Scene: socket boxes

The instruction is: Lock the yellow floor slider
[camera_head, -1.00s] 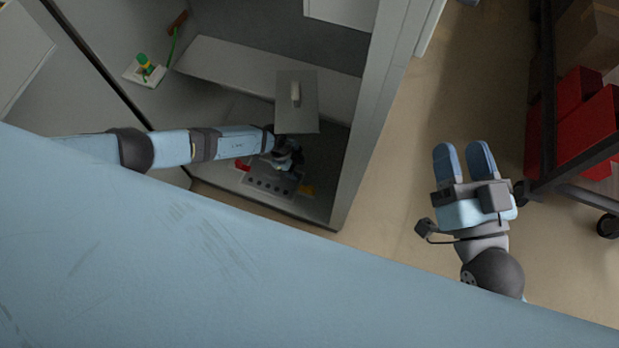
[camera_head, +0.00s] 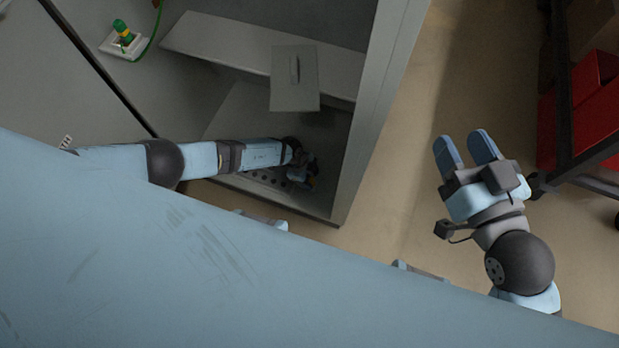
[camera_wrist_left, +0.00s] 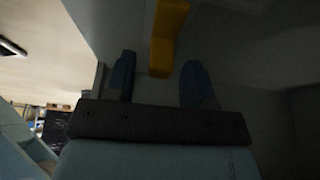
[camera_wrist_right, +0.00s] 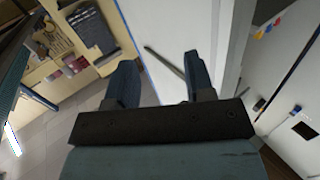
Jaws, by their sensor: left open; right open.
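The yellow slider (camera_wrist_left: 169,38) shows in the left wrist view as a yellow bar coming down from the top. Its lower end lies between the two blue fingers of my left gripper (camera_wrist_left: 158,82), which are open and apart from it on both sides. In the head view my left gripper (camera_head: 303,176) is low inside the grey cabinet, near its floor. The slider is hidden or too small to tell there. My right gripper (camera_head: 465,150) is open and empty over the floor, outside the cabinet.
The grey cabinet (camera_head: 365,130) has a side wall to the right of my left arm. A shelf (camera_head: 215,45) and a hanging grey plate (camera_head: 294,92) are above the gripper. A green and yellow plug (camera_head: 123,32) is at upper left. A dark rack with red boxes (camera_head: 578,110) stands right.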

